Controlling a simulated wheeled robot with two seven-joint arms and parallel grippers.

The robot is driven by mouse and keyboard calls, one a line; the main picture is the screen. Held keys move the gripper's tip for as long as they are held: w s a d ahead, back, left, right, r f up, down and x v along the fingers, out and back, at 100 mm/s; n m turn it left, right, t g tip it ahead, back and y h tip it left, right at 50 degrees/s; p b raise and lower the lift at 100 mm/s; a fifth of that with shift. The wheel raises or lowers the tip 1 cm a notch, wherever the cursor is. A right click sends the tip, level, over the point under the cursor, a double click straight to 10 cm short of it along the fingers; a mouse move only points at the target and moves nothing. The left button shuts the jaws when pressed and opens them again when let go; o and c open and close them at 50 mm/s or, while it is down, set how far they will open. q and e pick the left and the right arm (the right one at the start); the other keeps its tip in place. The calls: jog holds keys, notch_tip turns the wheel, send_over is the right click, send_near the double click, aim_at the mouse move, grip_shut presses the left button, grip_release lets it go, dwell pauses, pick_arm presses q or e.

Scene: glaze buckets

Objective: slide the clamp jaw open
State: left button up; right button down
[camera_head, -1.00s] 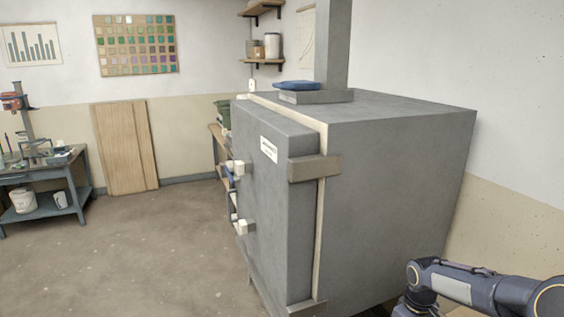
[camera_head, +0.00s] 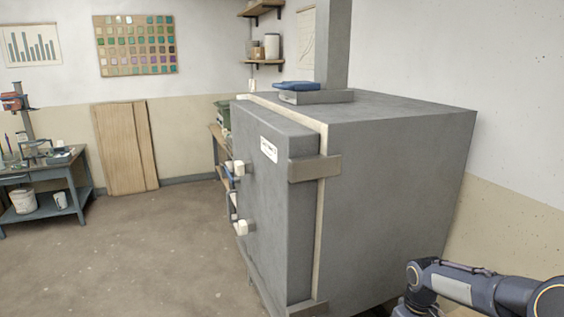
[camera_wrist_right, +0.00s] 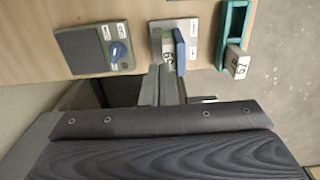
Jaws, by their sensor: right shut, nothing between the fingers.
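In the right wrist view, a green channel-shaped fixture (camera_wrist_right: 232,38) with a grey block (camera_wrist_right: 237,62) marked with a number tag sits at the right of a wooden board. This looks like the clamp and its jaw, but I cannot be sure. Left of it is a silver plate (camera_wrist_right: 160,32) with an upright blue lever (camera_wrist_right: 179,50) and a number tag. My right gripper (camera_wrist_right: 165,70) is shut and empty, with its fingertips just below the silver plate and left of the grey block. I cannot tell whether they touch the plate. My left gripper is out of view.
A dark panel with a blue knob (camera_wrist_right: 118,51) is at the left of the wooden board (camera_wrist_right: 30,45). In the head view a large grey kiln (camera_head: 400,190) fills the right, hiding the work area. The floor (camera_head: 140,250) at the left is clear, before a workbench (camera_head: 40,170).

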jog(key=shift+f, duration=0.15)
jog(key=shift+f+b, duration=1.2)
jog(key=shift+f, duration=0.25)
jog(key=shift+s+f, duration=0.15)
jog(key=shift+s, duration=0.05)
jog(key=shift+a, duration=0.1)
jog(key=shift+a+f, duration=0.1)
jog(key=shift+s+a+f+b, duration=0.1)
jog(key=shift+s+a+b, duration=0.1)
jog(key=shift+a+b, duration=0.1)
jog(key=shift+w+r+p, duration=0.1)
jog(key=shift+r+p, duration=0.5)
jog(key=shift+r, duration=0.1)
notch_tip(320, 180, up, 6)
jog(key=p, duration=0.4)
jog(key=shift+w+d, duration=0.25)
jog(key=shift+d, duration=0.1)
